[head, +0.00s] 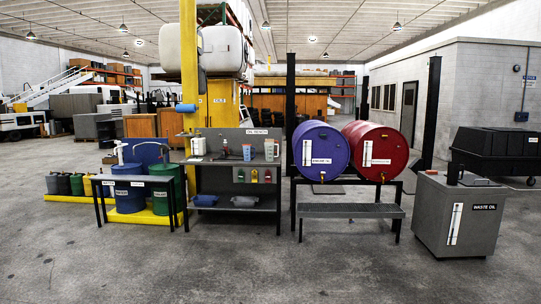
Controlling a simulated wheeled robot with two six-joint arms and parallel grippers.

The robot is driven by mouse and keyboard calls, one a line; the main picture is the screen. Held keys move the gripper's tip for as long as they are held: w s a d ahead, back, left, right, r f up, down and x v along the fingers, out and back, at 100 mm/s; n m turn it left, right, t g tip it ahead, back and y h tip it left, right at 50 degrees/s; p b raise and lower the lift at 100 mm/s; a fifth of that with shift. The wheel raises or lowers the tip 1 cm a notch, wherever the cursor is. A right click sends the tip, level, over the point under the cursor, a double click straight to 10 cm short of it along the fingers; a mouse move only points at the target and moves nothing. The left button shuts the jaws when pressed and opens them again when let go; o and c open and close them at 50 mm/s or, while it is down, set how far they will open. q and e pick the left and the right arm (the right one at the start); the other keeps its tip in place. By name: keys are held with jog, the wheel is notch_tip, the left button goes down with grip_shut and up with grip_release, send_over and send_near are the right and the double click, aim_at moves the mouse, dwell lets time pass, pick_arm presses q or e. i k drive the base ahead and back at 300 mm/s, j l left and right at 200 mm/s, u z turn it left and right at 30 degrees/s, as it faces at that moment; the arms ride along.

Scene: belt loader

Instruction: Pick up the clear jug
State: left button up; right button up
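A pale, see-through-looking jug (269,150) stands upright on the right part of the grey workbench (236,160). It is small at this distance, so I cannot tell its contents. A blue cup-like vessel (247,152) stands just left of it. A white container (198,146) stands at the bench's left end. Neither of my grippers shows in the head view. The bench is some way off across the floor.
A purple drum (320,151) and a red drum (376,152) lie on a rack right of the bench. A waste oil tank (459,214) stands further right. Blue (129,190) and green (164,188) drums stand left. The front concrete floor (260,270) is clear.

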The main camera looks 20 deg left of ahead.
aim_at(269, 147)
jog(key=u, duration=0.2)
jog(key=i+u, duration=0.25)
jog(key=i, duration=0.55)
jog(key=i+l, duration=0.1)
jog(key=i, duration=6.5)
jog(key=j+u, duration=0.05)
jog(key=j, duration=0.15)
